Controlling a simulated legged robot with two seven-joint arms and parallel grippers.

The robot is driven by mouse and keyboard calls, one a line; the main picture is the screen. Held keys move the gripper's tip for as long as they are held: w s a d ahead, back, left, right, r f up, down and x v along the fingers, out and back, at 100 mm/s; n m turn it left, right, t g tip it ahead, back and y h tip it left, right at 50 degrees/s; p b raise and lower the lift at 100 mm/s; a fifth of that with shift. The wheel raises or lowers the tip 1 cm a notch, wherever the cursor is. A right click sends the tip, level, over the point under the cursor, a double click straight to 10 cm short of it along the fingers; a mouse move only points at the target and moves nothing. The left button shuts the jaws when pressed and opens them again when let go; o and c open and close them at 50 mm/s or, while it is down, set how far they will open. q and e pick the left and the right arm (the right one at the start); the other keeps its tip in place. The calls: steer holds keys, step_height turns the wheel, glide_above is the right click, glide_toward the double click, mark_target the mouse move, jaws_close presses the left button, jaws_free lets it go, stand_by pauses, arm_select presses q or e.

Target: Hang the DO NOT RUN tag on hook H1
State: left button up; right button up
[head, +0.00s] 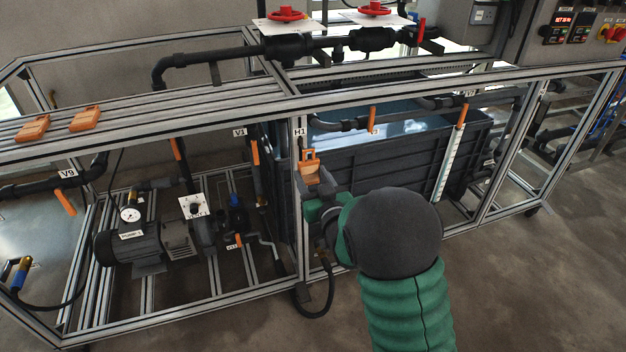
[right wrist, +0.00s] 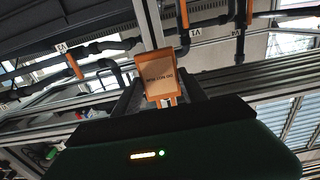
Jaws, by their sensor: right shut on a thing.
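The orange tag (head: 309,168) is upright in front of the frame's vertical post, just below the H1 label (head: 299,132). In the right wrist view the tag (right wrist: 160,76) shows a tan face with upside-down lettering, too small to read surely. My right gripper (head: 318,190) is shut on the tag's lower end; its fingers (right wrist: 168,101) show in the right wrist view. Hook H1 itself is not clearly visible, and I cannot tell whether the tag touches it. My left gripper is out of view.
Two orange pieces (head: 85,119) lie on the frame's top rails at left. A dark tank (head: 390,165) stands behind the post. A pump (head: 135,243) and pipes with orange valve handles (head: 372,117) fill the frame. The floor at front right is clear.

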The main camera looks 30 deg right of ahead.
mark_target(310, 177)
steer(key=shift+x, duration=2.3)
steer(key=shift+f+b, duration=0.15)
steer(key=shift+b, duration=0.15)
steer(key=shift+f+b, duration=0.55)
steer(key=shift+f, duration=0.05)
steer(key=o, duration=1.4)
steer(key=v, duration=0.7)
steer(key=shift+s, duration=0.1)
